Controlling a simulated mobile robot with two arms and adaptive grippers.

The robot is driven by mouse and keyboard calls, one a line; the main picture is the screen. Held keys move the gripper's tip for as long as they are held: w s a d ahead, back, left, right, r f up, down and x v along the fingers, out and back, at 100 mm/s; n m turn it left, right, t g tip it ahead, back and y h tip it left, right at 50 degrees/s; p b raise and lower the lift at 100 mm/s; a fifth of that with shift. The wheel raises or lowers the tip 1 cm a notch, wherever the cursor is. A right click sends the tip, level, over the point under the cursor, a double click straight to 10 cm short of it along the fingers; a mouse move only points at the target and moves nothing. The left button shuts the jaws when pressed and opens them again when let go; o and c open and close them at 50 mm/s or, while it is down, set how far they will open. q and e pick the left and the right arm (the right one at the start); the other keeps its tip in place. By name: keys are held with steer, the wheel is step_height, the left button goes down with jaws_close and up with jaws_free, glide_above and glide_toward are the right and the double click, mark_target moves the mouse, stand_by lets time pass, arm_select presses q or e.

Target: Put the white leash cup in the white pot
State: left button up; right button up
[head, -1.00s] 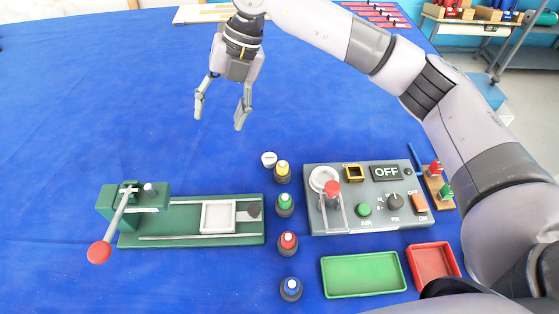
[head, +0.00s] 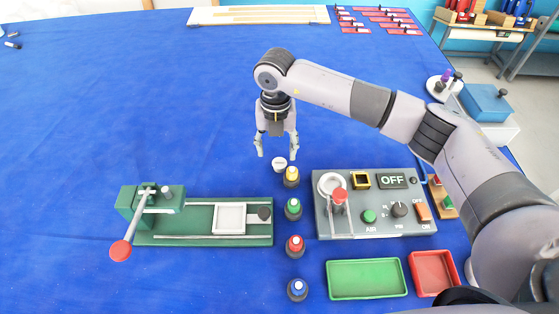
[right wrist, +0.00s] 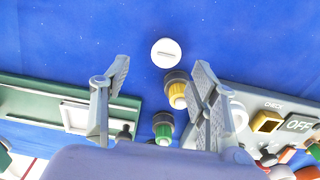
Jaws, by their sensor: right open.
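A small white round piece (head: 279,164) with a dark mark on top stands on the blue surface, behind the yellow-capped bottle; it looks like the white leash cup. It also shows in the right wrist view (right wrist: 166,53), ahead of the fingertips. My right gripper (head: 276,154) is open and empty, pointing down, just behind and above the white piece. In the right wrist view its fingers (right wrist: 160,75) are spread wide. A white ring-shaped holder (head: 330,182) sits on the grey panel; I cannot tell whether it is the white pot. My left gripper is not in view.
Bottles with yellow (head: 291,175), green (head: 293,207), red (head: 295,245) and blue (head: 297,288) caps stand in a column. A green press jig (head: 185,228) is left, the grey control panel (head: 385,225) right. Green (head: 367,279) and red (head: 433,272) trays lie in front.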

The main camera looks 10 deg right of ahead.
mark_target(279, 163)
steer(key=f+p, duration=0.1)
steer(key=f, duration=0.1)
steer(key=d+f+p, duration=0.1)
steer(key=f, duration=0.1)
steer(key=shift+f+p, duration=0.3)
steer(key=shift+f, duration=0.55)
steer(key=shift+a, duration=0.1)
steer(key=c, duration=1)
steer(key=shift+w+r, duration=0.1)
steer(key=shift+r, duration=0.1)
